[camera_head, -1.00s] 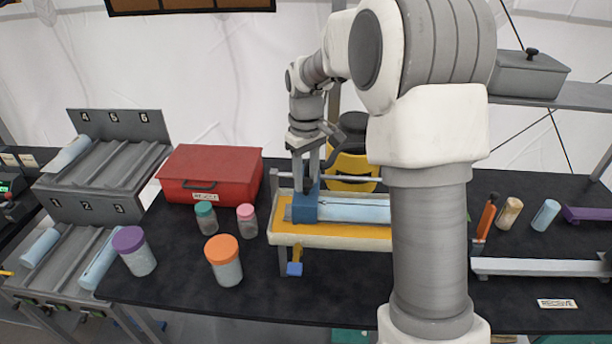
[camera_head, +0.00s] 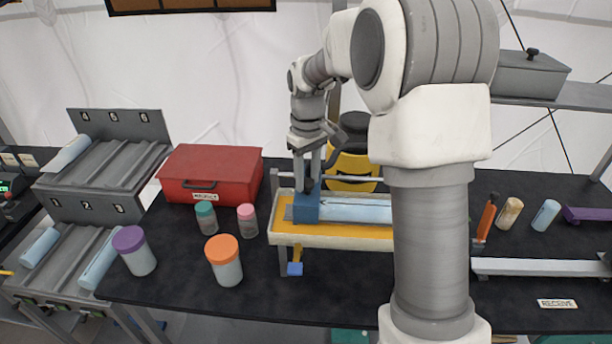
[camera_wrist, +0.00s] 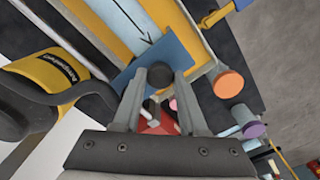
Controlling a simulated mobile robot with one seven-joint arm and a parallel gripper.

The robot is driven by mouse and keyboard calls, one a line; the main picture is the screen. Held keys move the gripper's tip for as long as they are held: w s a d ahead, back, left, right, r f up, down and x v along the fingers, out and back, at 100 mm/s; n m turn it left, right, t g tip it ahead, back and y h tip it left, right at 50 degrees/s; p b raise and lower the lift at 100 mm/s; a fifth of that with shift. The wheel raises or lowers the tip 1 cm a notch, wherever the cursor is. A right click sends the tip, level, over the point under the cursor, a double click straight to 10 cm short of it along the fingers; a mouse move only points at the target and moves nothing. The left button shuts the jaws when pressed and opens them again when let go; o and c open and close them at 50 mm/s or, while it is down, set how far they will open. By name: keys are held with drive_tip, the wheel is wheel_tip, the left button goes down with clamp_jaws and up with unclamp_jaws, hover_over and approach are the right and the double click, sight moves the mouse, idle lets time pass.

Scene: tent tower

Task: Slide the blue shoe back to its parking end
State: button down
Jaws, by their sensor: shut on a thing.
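The blue shoe (camera_head: 307,208) sits across the left part of the yellow-and-white rail bed (camera_head: 340,241). It also shows in the wrist view (camera_wrist: 172,58). My gripper (camera_head: 307,184) reaches down onto it from above. In the wrist view my gripper (camera_wrist: 160,82) is shut on the shoe's round dark knob (camera_wrist: 160,74), one finger on each side. A pale blue strip (camera_head: 358,212) lies along the bed right of the shoe. In the wrist view a black arrow on it points toward the shoe. My arm hides the bed's right end.
A red box (camera_head: 210,172) and jars with green, pink, orange (camera_head: 222,250) and purple lids stand left of the bed. A yellow-and-black container (camera_head: 352,165) stands close behind it. A thin metal rod runs along the bed's back. A blue-tipped lever (camera_head: 295,268) hangs in front.

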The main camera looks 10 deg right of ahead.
drive_tip(key=s+d, duration=0.3)
drive_tip(key=d, duration=0.7)
drive_tip(key=s+d, duration=0.3)
drive_tip(key=d, duration=0.8)
drive_tip(key=s+d, duration=0.4)
drive_tip(key=d, duration=0.6)
drive_tip(key=shift+d, duration=0.25)
drive_tip(key=shift+s+r, duration=0.1)
drive_tip(key=shift+s, duration=0.05)
drive_tip(key=c, duration=0.5)
unclamp_jaws()
drive_tip(key=shift+d, duration=0.15)
drive_tip(key=shift+o, duration=0.2)
wheel_tip(320, 180, up, 17)
drive_tip(key=shift+r, duration=0.2)
drive_tip(key=shift+a, duration=0.2)
